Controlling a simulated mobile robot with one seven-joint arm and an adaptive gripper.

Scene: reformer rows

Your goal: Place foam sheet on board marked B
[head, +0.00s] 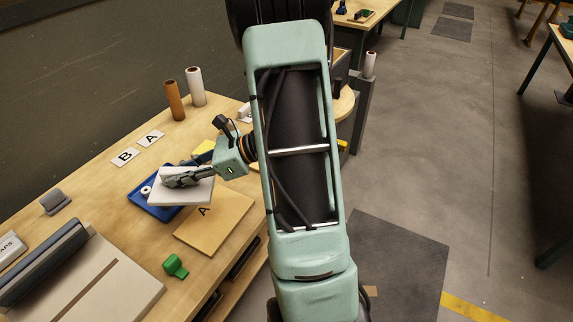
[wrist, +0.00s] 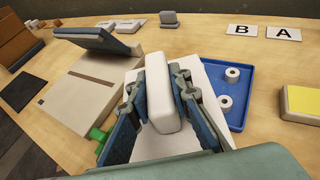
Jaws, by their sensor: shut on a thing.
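The white foam sheet (head: 198,194) is in my gripper (head: 180,180), above the blue tray and beside the tan board. In the wrist view a raised white block (wrist: 162,95) is between the fingers of my gripper (wrist: 160,85), and a flat white sheet (wrist: 216,92) lies beneath it. The gripper is shut on this white piece. The letter B shows only on a white card (head: 125,157), lying flat near the wall, also in the wrist view (wrist: 242,30). The tan board (head: 222,222) bears an A. I see no larger board bearing a B.
A blue tray (wrist: 238,80) holds white rings. An A card (head: 151,139) lies beside the B card. Brown (head: 174,101) and white (head: 196,87) rolls stand at the back. A green item (head: 175,266) and a hinged press (head: 100,284) are at the near left.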

